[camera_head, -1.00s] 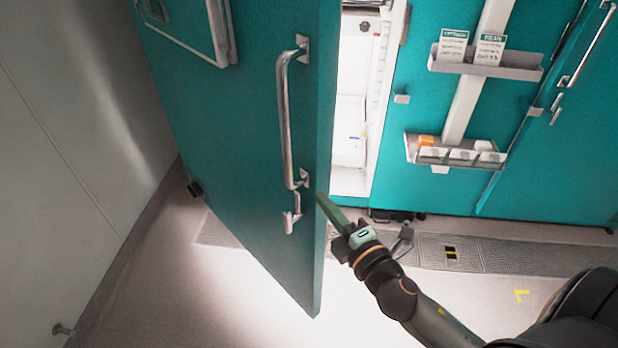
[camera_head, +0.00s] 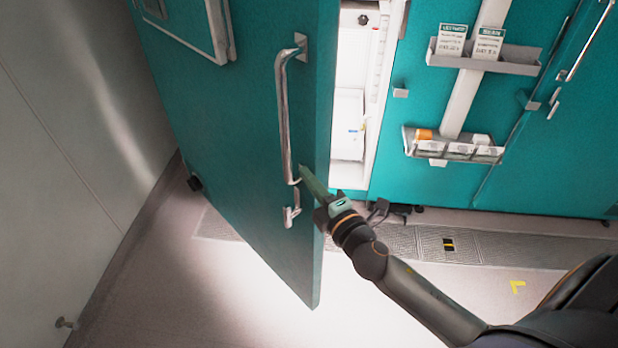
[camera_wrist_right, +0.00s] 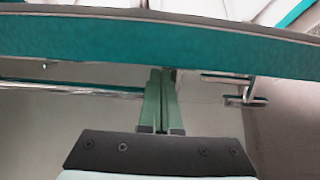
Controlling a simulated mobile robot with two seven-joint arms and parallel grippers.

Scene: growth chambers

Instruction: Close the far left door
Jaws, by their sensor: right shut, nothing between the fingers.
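The far left door (camera_head: 235,130) is a teal panel that stands open, swung out from the lit chamber opening (camera_head: 352,90). A long metal handle (camera_head: 284,115) and a small latch (camera_head: 292,212) are on its outer face. My right gripper (camera_head: 306,172) is shut and empty in front of the outer face, by the lower end of the handle. In the right wrist view, the shut fingers (camera_wrist_right: 161,85) reach toward the door's teal edge (camera_wrist_right: 160,45); I cannot tell if they touch it. My left gripper is not in view.
A grey wall (camera_head: 60,130) with a door stop (camera_head: 66,323) is on the left. Closed teal doors (camera_head: 420,110) with a card shelf (camera_head: 485,58) and a lower rack (camera_head: 453,147) are on the right. A floor grate (camera_head: 480,252) runs along the chambers.

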